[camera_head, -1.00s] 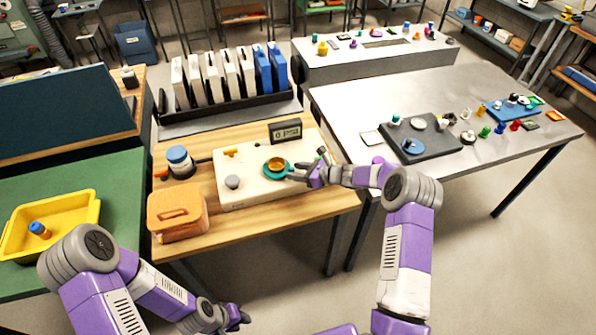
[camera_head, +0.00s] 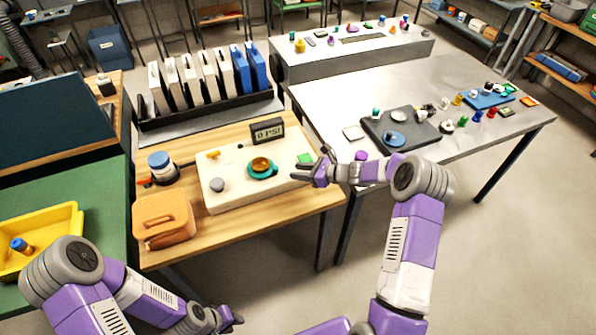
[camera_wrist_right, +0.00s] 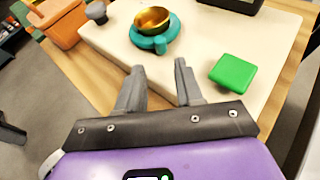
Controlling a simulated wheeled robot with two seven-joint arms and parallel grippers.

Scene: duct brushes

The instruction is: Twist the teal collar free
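The teal collar (camera_head: 261,171) sits around a brass-coloured fitting (camera_head: 261,163) on the cream panel (camera_head: 222,202). In the right wrist view the collar (camera_wrist_right: 152,42) shows a short lug pointing toward my gripper, and the brass cup (camera_wrist_right: 152,20) stands inside it. My right gripper (camera_head: 298,170) is just right of the collar, apart from it. In its wrist view its two fingers (camera_wrist_right: 158,75) are spread with nothing between them. My left gripper (camera_head: 236,318) hangs low near the bottom edge, away from the bench; its fingers are too small to judge.
A green square block (camera_wrist_right: 233,73) lies on the panel's right side, beside my right gripper.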

